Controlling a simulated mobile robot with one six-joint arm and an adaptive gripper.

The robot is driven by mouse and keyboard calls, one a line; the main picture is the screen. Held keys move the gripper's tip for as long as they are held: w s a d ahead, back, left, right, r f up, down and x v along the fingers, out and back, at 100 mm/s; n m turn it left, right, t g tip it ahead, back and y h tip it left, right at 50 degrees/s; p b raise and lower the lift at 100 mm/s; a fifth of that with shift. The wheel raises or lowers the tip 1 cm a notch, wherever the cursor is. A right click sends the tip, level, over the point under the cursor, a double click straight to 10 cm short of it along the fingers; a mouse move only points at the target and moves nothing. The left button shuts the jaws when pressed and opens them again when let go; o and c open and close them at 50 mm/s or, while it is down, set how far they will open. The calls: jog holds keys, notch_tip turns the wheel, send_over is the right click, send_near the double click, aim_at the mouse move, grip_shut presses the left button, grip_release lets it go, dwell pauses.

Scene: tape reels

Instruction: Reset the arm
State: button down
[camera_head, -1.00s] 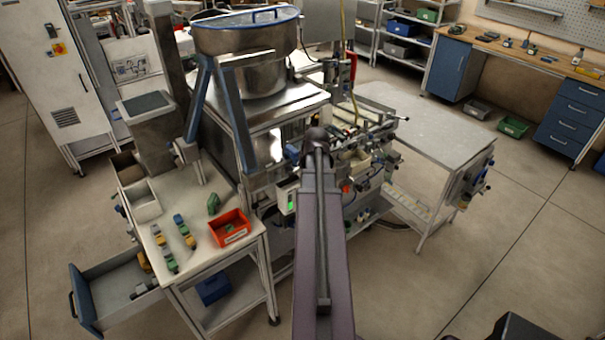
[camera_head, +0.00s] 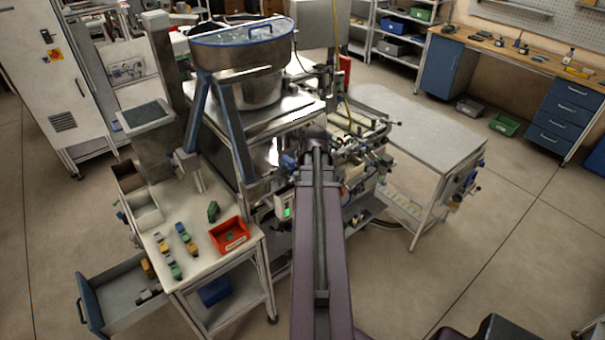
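My arm's long dark purple link (camera_head: 318,245) runs from the bottom centre of the head view up to a dark joint (camera_head: 315,140) in front of the machine bench. My gripper cannot be made out; the end of the arm past this joint does not show clearly against the machinery. Whether it holds anything cannot be seen.
A machine with a steel bowl (camera_head: 243,45) stands behind the arm. At left, a white table (camera_head: 205,268) carries a red bin (camera_head: 229,235) and small coloured blocks; an open drawer (camera_head: 122,295) juts out below. A grey table (camera_head: 415,128) stands right.

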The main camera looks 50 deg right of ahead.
jog(key=shift+s+r, duration=0.1)
jog(key=shift+r, duration=0.2)
dwell(0.6)
jog(key=w+a+f+n+b, duration=0.1)
jog(key=w+a+f+b, duration=0.3)
jog(key=a, duration=0.4)
jog(key=w+a+f+g+y+b, duration=0.1)
jog(key=w+a+f+b, duration=0.25)
jog(key=a, duration=0.35)
jog(key=w+a+f+n+b, duration=0.1)
jog(key=w+a+f+b, duration=0.25)
jog(key=a, duration=0.45)
jog(key=a+f+g+b, duration=0.1)
jog(key=a+f+b, duration=0.4)
jog(key=a, duration=0.6)
jog(key=a+f+n+g+b, duration=0.1)
jog(key=a+f+b, duration=0.3)
jog(key=a, duration=0.8)
jog(key=shift+s+a+f+n+b, duration=0.2)
jog(key=shift+f+n+b, duration=0.15)
jog(key=shift+f, duration=0.55)
